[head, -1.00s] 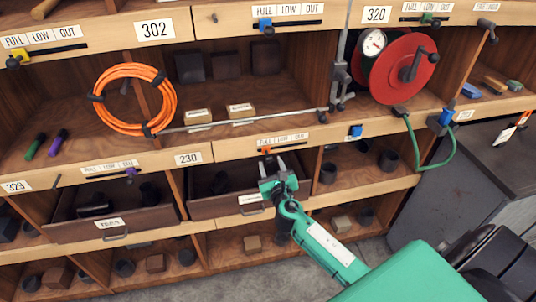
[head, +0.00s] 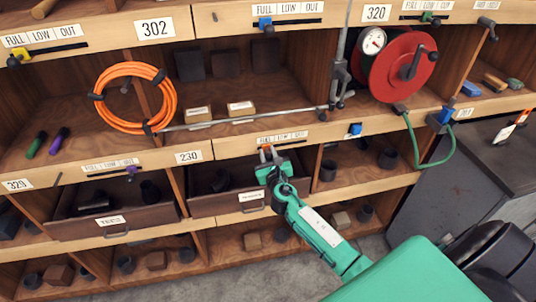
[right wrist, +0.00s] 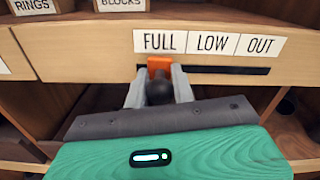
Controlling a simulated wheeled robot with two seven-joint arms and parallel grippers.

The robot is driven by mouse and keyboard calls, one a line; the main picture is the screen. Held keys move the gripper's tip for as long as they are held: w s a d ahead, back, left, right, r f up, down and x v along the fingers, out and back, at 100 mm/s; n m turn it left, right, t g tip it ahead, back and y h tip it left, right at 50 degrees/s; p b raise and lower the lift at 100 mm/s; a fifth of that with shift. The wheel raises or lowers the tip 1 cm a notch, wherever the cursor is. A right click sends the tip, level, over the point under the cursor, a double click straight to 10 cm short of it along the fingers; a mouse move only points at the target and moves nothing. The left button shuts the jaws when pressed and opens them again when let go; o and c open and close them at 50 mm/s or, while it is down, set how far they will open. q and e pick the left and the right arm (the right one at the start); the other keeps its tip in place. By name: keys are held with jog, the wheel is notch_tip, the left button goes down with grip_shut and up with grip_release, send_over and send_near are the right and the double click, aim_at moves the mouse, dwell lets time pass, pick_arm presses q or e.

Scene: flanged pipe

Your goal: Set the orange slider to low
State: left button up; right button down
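The orange slider (right wrist: 159,65) sits at the left end of its dark slot, below the FULL label (right wrist: 165,42). The LOW label (right wrist: 212,44) and the OUT label (right wrist: 260,46) follow to the right. A dark round knob (right wrist: 158,91) sticks out from the slider. In the head view, the slider (head: 266,149) shows just beyond my right gripper (head: 269,158). In the right wrist view, my right gripper's (right wrist: 159,84) two grey fingers lie on either side of the knob, seemingly touching it. My left gripper is not in view.
A drawer (head: 225,203) is below the slot. A metal rod (head: 240,121) lies along the shelf above. Other sliders are nearby: blue (head: 355,129) to the right, purple (head: 131,171) to the left. The slot is clear to the right of the orange slider.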

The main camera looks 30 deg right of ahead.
aim_at(283, 144)
jog(key=d, duration=0.2)
jog(key=s+d, duration=0.1)
jog(key=d, duration=0.3)
jog(key=shift+s, duration=0.4)
jog(key=shift+a, duration=0.1)
jog(key=c, duration=1.2)
grip_release()
jog(key=b+v, duration=0.2)
jog(key=v, duration=1.1)
jog(key=shift+s+a, duration=0.15)
jog(key=shift+s, duration=0.2)
